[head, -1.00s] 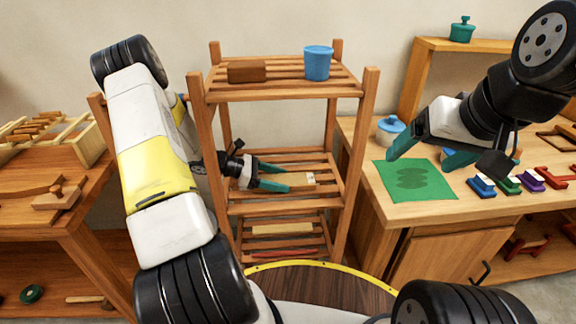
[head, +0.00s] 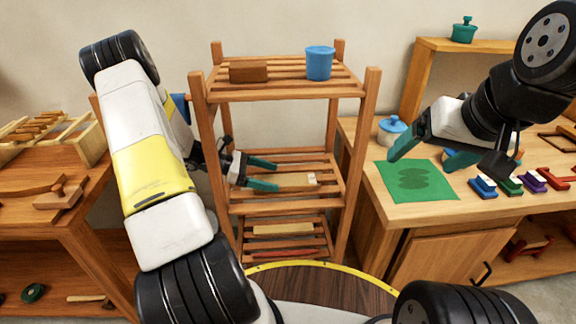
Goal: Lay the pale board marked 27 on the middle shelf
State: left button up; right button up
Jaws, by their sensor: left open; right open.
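The pale board (head: 297,182) lies flat on the slatted middle shelf (head: 285,206) of the wooden rack. Its marking is too small to read. My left gripper (head: 277,175) is open at the left end of the board, with its teal fingers apart; I cannot tell whether the lower finger touches the board. My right gripper (head: 418,153) is open and empty above the right-hand bench, over the green mat (head: 418,181).
The top shelf holds a brown block (head: 248,72) and a blue cup (head: 319,63). Another pale board (head: 283,230) lies on the bottom shelf. The rack posts (head: 205,150) stand close to my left arm. Several colored brushes (head: 508,186) line the right bench.

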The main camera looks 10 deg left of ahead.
pick_arm(q)
jog(key=v, duration=0.8)
jog(key=shift+a+r, duration=0.1)
jog(key=shift+a, duration=0.1)
